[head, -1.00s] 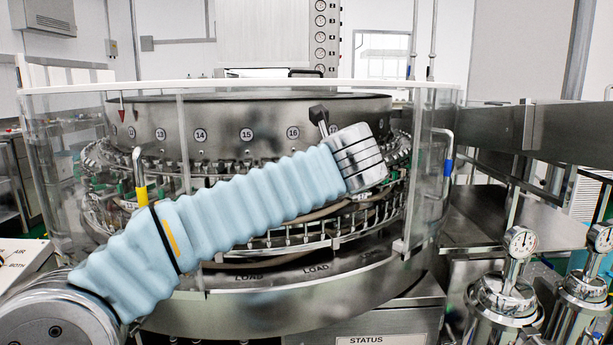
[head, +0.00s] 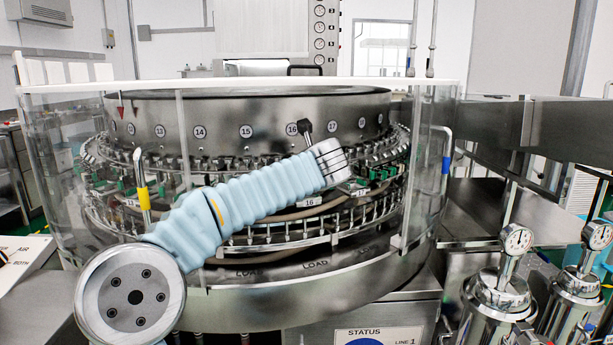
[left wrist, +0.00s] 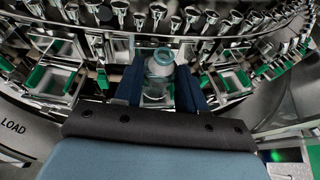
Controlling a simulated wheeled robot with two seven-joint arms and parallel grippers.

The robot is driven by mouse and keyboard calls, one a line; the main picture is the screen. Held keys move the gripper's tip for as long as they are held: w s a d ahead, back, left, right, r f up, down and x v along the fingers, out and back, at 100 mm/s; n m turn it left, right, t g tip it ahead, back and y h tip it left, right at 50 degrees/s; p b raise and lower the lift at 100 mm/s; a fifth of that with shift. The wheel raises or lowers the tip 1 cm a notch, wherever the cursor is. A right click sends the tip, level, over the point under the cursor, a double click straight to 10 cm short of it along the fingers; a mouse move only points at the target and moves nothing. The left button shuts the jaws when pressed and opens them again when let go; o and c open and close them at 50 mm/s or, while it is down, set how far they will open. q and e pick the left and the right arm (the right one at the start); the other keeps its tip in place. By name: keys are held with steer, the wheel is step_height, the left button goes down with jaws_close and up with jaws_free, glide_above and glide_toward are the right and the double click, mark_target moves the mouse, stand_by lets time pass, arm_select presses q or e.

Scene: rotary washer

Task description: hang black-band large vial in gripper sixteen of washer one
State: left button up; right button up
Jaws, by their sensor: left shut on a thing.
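In the left wrist view my left gripper (left wrist: 160,88) is shut on a clear glass vial (left wrist: 160,68) with a teal-looking rim; no black band can be made out on it. The vial's mouth is toward the washer's row of metal nozzles and holders. In the head view my left arm reaches across the front of the rotary washer (head: 250,115), its wrist end near the number 16 disc (head: 291,129). A small 16 tag (head: 310,202) shows just below the wrist. The fingers and vial are hidden behind the arm there. My right gripper is not in view.
Clear guard panels (head: 60,150) stand at the washer's sides. A yellow-banded handle (head: 142,190) is close to my left arm, and a blue-banded handle (head: 446,160) stands at the right. Gauge-topped steel canisters (head: 500,290) are at lower right.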

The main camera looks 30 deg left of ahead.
arm_select(q)
steer(key=shift+f, duration=0.2)
steer(key=o, duration=1)
steer(key=shift+o, duration=0.2)
steer(key=shift+r, duration=0.35)
steer(key=b+v, duration=0.1)
steer(key=v, duration=1.1)
steer(key=shift+f, duration=0.1)
